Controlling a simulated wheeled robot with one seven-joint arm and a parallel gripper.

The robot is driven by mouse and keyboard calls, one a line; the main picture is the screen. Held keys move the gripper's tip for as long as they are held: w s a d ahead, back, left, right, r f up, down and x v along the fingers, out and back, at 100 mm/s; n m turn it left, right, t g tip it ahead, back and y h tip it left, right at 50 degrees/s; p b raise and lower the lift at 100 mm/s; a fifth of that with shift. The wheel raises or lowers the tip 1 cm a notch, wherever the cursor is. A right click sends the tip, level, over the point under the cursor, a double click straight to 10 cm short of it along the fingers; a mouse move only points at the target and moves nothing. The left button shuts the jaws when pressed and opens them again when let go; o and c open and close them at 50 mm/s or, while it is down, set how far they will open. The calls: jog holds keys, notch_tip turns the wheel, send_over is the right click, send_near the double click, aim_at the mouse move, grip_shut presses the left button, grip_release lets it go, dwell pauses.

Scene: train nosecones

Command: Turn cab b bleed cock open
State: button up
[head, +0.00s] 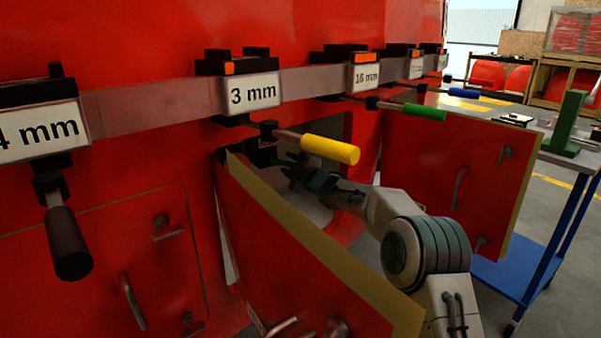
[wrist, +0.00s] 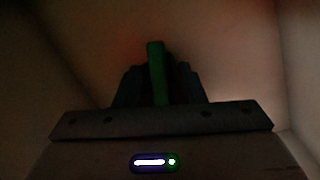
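In the head view my gripper (head: 290,172) reaches into a dark opening in the red nosecone, behind an open red hatch door. Its tips are partly hidden there. In the dim wrist view a narrow green bar (wrist: 156,72) stands upright between the two dark fingers of my gripper (wrist: 157,84). The fingers lie close on both sides of it, and its end reaches past them. It looks like a cock handle held in the fingers. No label for cab b shows, and the cock's body is hidden.
A yellow-gripped lever (head: 330,149) juts out just above my gripper. The near hatch door (head: 290,255) stands open below it, and another open door (head: 455,180) is to the right. A black-gripped lever (head: 69,243) hangs at left. A blue trolley (head: 515,280) stands at right.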

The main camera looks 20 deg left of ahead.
jog(key=v, duration=1.3)
jog(key=shift+d, duration=0.2)
jog(key=shift+s, duration=0.1)
jog(key=shift+c, duration=0.3)
